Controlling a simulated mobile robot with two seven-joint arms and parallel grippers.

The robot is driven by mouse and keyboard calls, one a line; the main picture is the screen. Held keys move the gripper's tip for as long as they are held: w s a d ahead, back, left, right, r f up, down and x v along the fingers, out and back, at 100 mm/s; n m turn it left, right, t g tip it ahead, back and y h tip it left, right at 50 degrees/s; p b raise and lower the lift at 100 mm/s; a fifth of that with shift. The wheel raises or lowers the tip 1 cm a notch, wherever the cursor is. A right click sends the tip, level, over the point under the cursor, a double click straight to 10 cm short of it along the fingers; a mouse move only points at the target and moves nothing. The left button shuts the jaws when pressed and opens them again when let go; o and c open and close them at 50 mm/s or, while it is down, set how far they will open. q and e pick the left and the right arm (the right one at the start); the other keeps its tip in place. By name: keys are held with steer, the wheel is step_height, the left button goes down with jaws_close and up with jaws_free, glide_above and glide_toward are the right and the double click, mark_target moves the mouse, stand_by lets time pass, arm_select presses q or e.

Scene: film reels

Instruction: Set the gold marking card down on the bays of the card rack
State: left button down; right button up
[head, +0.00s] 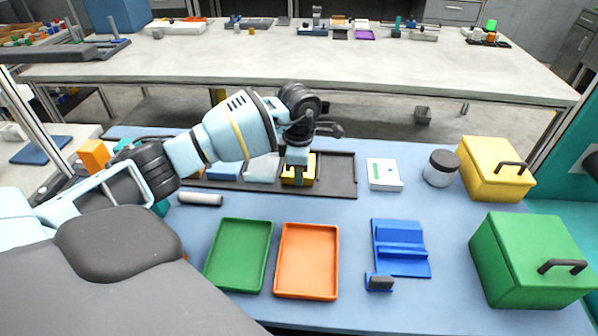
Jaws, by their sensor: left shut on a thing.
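The gold marking card (311,168) shows as a yellow piece around the fingertips of my left gripper (297,175). My left gripper points down and is shut on it. The card is over the dark grey rack (342,178), which I take to be the card rack. I cannot tell whether the card touches the rack or hangs just above it. A white piece (263,168) and a blue piece (224,171) are in the rack to the left of the card. My left arm and gripper hide part of the rack and card. My right gripper is not in view.
Green (240,254) and orange (307,261) trays and a blue stand (402,250) sit in front. A white box (384,174), a dark-lidded jar (440,168), and yellow (493,168) and green (531,260) boxes are at right. A grey cylinder (201,199) lies left.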

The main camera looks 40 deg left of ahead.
arm_select(q)
steer(key=shift+f, duration=0.15)
steer(key=c, duration=1.5)
jaws_free()
step_height(320, 180, up, 12)
steer(key=shift+d, duration=0.1)
